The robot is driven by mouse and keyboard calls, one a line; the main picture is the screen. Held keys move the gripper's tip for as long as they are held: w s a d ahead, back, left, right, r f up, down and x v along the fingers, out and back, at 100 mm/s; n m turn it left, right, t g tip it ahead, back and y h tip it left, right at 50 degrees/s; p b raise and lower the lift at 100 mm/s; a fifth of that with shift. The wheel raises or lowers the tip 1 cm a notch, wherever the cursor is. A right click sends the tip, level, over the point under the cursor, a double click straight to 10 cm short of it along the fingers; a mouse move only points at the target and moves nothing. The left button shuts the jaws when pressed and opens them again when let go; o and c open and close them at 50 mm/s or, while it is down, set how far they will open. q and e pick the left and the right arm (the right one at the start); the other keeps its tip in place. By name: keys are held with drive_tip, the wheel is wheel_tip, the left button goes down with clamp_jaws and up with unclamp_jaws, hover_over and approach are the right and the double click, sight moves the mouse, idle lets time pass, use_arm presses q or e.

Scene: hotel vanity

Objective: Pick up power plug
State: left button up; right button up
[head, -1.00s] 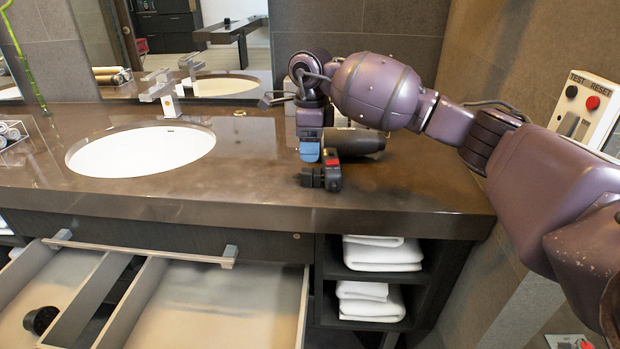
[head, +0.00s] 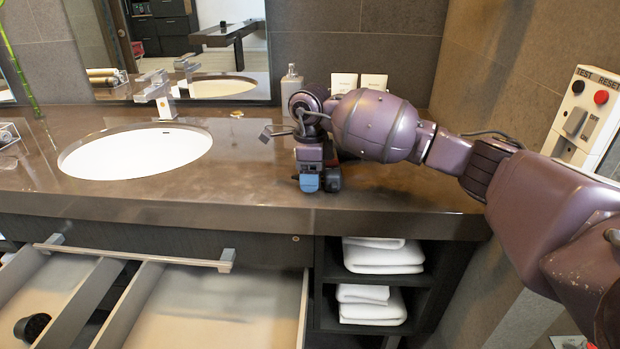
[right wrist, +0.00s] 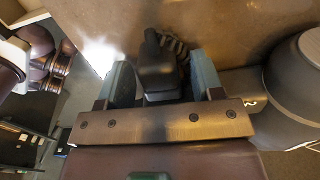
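The power plug (right wrist: 158,70) is a black block with a narrower end, lying on the brown counter in the right wrist view. My right gripper (right wrist: 163,75) is pointed down at the counter. Its two blue-grey fingers stand on either side of the plug, with narrow gaps showing, so it looks open around the plug. In the head view my right gripper (head: 319,183) is low over the counter near its front edge, and its own body mostly hides the plug. My left gripper is not in view.
A large dark cylindrical object (right wrist: 298,88) stands close right of the fingers in the right wrist view. The sink (head: 135,153) is left on the counter. An open drawer (head: 215,300) juts out below, beside shelves with white towels (head: 384,258). A soap dispenser (head: 291,82) stands behind.

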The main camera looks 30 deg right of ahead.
drive_tip(key=c, duration=0.7)
drive_tip(key=shift+c, duration=1)
use_arm(q)
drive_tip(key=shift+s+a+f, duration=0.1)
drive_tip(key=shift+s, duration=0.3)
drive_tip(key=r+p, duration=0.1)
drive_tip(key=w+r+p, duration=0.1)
drive_tip(key=p, duration=0.1)
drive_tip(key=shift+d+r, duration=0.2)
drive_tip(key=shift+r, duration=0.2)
use_arm(e)
wheel_tip(320, 180, up, 20)
